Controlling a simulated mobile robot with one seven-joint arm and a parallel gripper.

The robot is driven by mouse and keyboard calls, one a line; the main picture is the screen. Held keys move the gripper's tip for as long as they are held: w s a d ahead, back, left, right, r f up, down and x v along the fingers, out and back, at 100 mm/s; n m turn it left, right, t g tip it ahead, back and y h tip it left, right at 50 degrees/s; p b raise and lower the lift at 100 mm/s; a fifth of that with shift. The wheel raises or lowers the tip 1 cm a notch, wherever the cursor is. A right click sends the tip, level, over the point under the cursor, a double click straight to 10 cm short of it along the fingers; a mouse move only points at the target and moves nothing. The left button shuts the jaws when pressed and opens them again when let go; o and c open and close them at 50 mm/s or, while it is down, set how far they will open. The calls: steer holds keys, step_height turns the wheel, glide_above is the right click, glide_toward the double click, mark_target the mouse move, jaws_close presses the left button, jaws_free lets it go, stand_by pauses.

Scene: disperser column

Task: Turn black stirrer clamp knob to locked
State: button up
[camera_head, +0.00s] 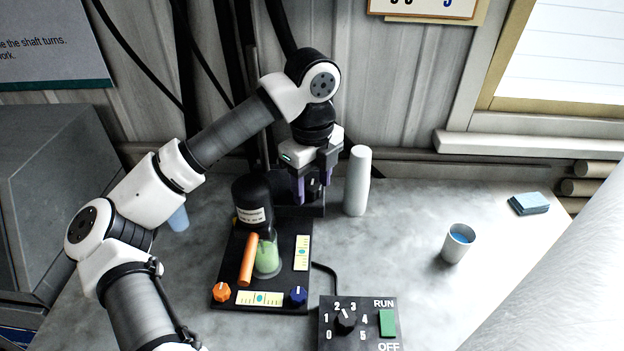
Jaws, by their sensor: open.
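My gripper (312,190) points down at the back of the bench, right of the black stirrer head (252,203). Its purple-lined fingers are apart. A small black part shows between and behind the fingers, close to the column; it may be the clamp knob, but the fingers hide much of it. I cannot tell whether the fingers touch it or which way it is turned. The stirrer head hangs above a beaker of green liquid (267,258) on the black base plate (288,225).
A white cylinder (357,182) stands close to the right of my gripper. An orange handle (248,260), orange knob (221,292) and blue knob (298,296) are on the base. The control box (362,339) is in front. A cup (458,243) and blue pads (529,204) are right.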

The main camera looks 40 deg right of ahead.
steer(key=c, duration=1)
